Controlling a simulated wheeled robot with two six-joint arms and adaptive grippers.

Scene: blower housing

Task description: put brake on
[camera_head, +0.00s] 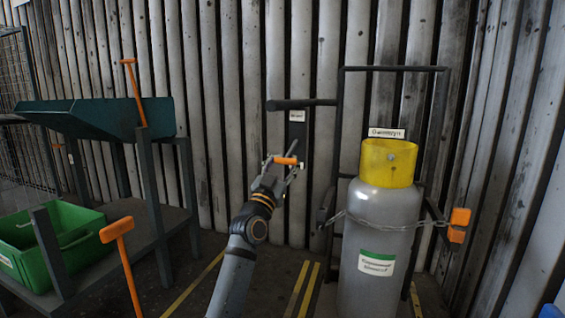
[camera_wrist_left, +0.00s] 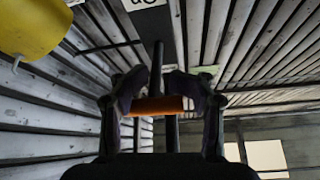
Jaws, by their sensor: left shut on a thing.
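An orange handle (camera_head: 287,161) sits at the lower end of a dark upright plate (camera_head: 297,135) with a white label, in front of the corrugated wall. My left gripper (camera_head: 281,168) reaches up to it from below and is shut on the handle. In the left wrist view the orange handle (camera_wrist_left: 160,105) lies crosswise between the two dark fingers of my left gripper (camera_wrist_left: 163,110), with a dark bar rising behind it. Which part is the brake is not marked legibly. My right gripper is in neither view.
A grey gas cylinder (camera_head: 378,240) with a yellow cap stands chained in a dark frame at right, close to my left arm. An orange block (camera_head: 459,225) hangs at its right. At left are a green bin (camera_head: 90,217), a bench and orange T-handles (camera_head: 117,229).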

